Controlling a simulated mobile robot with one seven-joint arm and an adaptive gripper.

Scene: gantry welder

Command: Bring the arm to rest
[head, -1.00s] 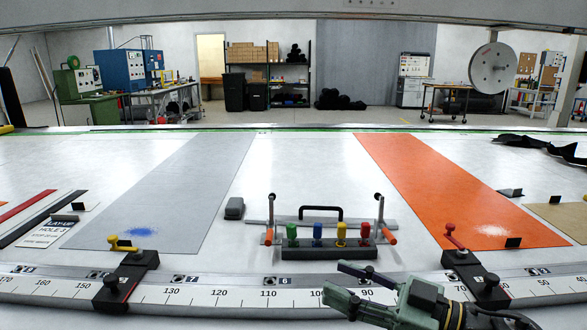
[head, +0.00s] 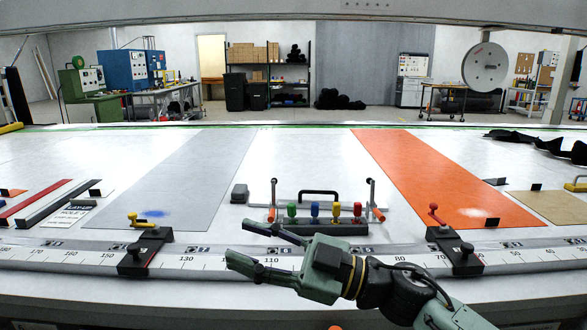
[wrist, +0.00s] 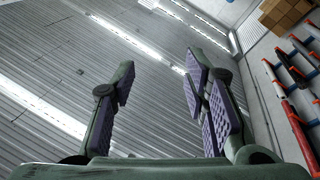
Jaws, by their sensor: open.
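My gripper (head: 250,248) is in the lower middle of the head view, above the front edge of the table and its curved scale. Its fingers point left and stand apart, with nothing between them. The wrist view also shows my gripper (wrist: 160,85) with its two padded fingers spread wide and empty. Beyond them are the ceiling and its strip lights, so the wrist camera faces upward. My arm runs from the gripper to the lower right of the head view.
A curved scale rail (head: 215,262) crosses the table front, with black clamps at left (head: 145,252) and right (head: 455,251). A rack with coloured handles (head: 318,229) stands behind my gripper. Grey (head: 200,170) and orange (head: 425,170) strips lie on the white table.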

